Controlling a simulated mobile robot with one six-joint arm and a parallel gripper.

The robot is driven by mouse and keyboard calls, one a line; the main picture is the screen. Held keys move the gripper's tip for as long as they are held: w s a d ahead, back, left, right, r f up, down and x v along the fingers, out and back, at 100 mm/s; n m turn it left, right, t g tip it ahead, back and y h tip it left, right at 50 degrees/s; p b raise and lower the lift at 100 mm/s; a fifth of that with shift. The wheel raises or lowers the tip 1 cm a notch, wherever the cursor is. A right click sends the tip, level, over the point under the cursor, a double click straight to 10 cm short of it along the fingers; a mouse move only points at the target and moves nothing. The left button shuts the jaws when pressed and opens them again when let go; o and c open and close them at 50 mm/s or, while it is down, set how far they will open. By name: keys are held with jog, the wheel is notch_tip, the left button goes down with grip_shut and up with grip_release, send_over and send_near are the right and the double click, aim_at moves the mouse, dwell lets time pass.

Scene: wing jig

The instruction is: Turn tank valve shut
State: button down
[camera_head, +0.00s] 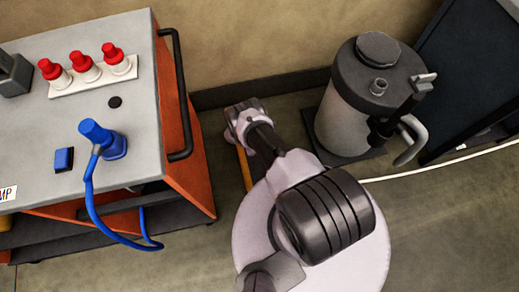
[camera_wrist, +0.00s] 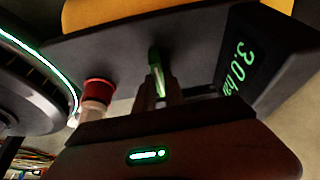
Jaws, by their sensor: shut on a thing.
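In the wrist view a narrow green upright piece (camera_wrist: 156,70), which looks like the valve handle, stands between the dark fingers of my gripper (camera_wrist: 162,90). The fingers are shut on it. The fingers hide its lower part. I cannot tell its turn angle. A dark display box (camera_wrist: 255,58) with green digits reading about 3.0 is just right of it. In the head view a grey tank (camera_head: 345,125) with a dark lid stands at the right, by the wall. My arm reaches between it and the cart; the fingers cannot be made out there.
A red-capped pale fitting (camera_wrist: 98,92) stands close left of my gripper. An orange cart (camera_head: 185,125) with a black side rail (camera_head: 178,95) stands at the left, carrying several fittings and a blue plug (camera_head: 102,138) with a hanging cable. A dark cabinet (camera_head: 468,75) is at right.

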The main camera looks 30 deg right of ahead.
jog(key=shift+d+m, duration=0.1)
jog(key=shift+m, duration=0.2)
dwell(0.4)
jog(key=c, duration=1.4)
grip_release()
jog(key=shift+c, duration=0.2)
jog(key=shift+r, duration=0.1)
jog(key=p+v, duration=0.6)
jog(key=v, duration=1.1)
jog(key=shift+w+p, duration=0.3)
